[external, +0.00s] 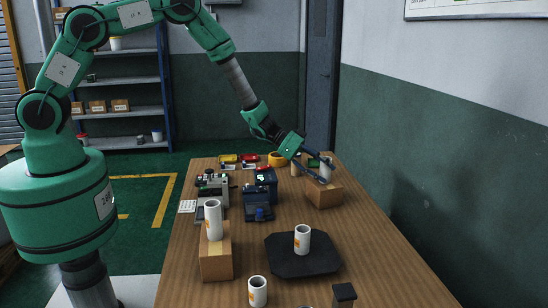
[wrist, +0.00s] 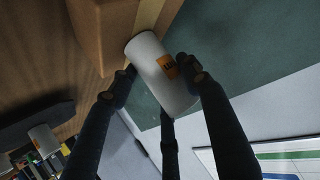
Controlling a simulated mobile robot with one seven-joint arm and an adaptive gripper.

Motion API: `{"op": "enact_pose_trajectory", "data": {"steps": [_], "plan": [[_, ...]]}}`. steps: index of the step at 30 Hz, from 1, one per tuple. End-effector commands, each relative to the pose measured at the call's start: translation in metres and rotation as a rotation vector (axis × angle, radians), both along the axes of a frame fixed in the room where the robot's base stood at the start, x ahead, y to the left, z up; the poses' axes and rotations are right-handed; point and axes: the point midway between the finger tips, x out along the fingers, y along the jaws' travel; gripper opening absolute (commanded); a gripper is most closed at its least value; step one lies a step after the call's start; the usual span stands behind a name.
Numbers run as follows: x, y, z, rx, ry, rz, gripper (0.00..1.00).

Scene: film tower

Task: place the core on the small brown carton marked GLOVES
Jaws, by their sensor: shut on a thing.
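My gripper (external: 327,172) is at the far right of the table, its fingers around a white core (external: 325,167). In the wrist view the core (wrist: 163,78) has an orange label and lies between the dark fingers. A small brown carton (external: 323,195) is directly under the core in the external view. In the wrist view the carton (wrist: 98,32) meets the core's far end in the picture; I cannot tell whether they touch. Its marking is not readable. Another brown carton (external: 216,262) stands nearer, with a tall white core (external: 213,220) upright on it.
A white core (external: 302,239) stands on a black tray (external: 285,267), and another (external: 257,291) at the near edge. Dark devices (external: 258,203) stand mid-table. The right side of the table (external: 385,265) is clear.

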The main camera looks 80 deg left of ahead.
Motion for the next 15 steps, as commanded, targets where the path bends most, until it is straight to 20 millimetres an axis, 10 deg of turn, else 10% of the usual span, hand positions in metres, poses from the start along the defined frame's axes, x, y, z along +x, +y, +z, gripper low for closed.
{"op": "enact_pose_trajectory", "data": {"steps": [12, 13, 15], "plan": [[0.0005, 0.0001, -0.0024, 0.0, -0.001, 0.0, 0.21], [0.0004, 0.0001, -0.0023, 0.0, -0.001, 0.0, 0.51], [0.0004, 0.0001, -0.0019, 0.0, -0.001, 0.0, 0.65]]}}
